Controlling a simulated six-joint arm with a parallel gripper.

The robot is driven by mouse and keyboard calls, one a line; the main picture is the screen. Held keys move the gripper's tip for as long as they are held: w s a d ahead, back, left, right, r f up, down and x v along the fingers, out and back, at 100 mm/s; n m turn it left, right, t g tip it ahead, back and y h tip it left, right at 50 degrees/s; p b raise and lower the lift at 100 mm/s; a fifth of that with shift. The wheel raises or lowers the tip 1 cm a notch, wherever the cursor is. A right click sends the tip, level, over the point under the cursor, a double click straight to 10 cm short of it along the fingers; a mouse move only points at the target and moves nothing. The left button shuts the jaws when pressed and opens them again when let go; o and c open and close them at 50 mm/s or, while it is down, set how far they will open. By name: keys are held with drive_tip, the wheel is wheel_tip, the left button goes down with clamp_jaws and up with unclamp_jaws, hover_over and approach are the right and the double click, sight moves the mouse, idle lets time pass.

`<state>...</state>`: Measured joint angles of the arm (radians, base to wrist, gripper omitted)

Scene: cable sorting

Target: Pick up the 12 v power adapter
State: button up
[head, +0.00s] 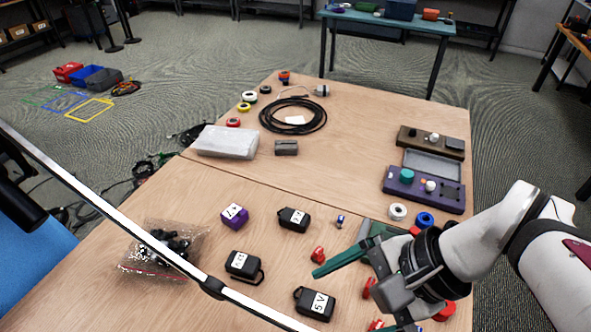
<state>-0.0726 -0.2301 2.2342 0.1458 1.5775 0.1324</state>
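Several small power adapters lie on the wooden table in the head view. One black adapter (315,304) has a white label that reads 5V. Another black adapter (244,266) lies to its left, and a third black adapter (293,219) lies farther back; their labels are too small to read surely. A purple block (234,215) with a white label sits left of the third. I cannot tell which one is the 12 V adapter. My gripper (357,300) has green fingers spread wide apart, with nothing seen between them. It is to the right of the 5V adapter.
A clear bag of black parts (165,250) lies at the left. A coiled black cable (293,116) and a wrapped white package (226,142) lie farther back. A purple case (423,190) and tape rolls (397,211) are at the right. Small red pieces (318,255) lie near my gripper.

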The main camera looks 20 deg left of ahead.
sight(241, 261)
drive_tip(key=w+a+f+m+y, duration=0.1)
drive_tip(key=w+a+m+y, duration=0.55)
drive_tip(key=w+a, duration=0.5)
drive_tip(key=shift+m, duration=0.95)
drive_tip(key=a+f, duration=0.1)
drive_tip(key=f, duration=0.6)
drive_tip(key=w+f, duration=0.1)
drive_tip(key=f, duration=0.7)
drive_tip(key=w+a+f, duration=0.1)
drive_tip(key=f, duration=0.6)
drive_tip(key=shift+a+f, duration=0.2)
drive_tip(key=shift+a, duration=0.1)
drive_tip(key=x, duration=1.5)
drive_tip(key=shift+a+r, duration=0.1)
drive_tip(key=shift+a, duration=0.3)
drive_tip(key=shift+w, duration=0.1)
clamp_jaws()
drive_tip(key=shift+r, duration=0.15)
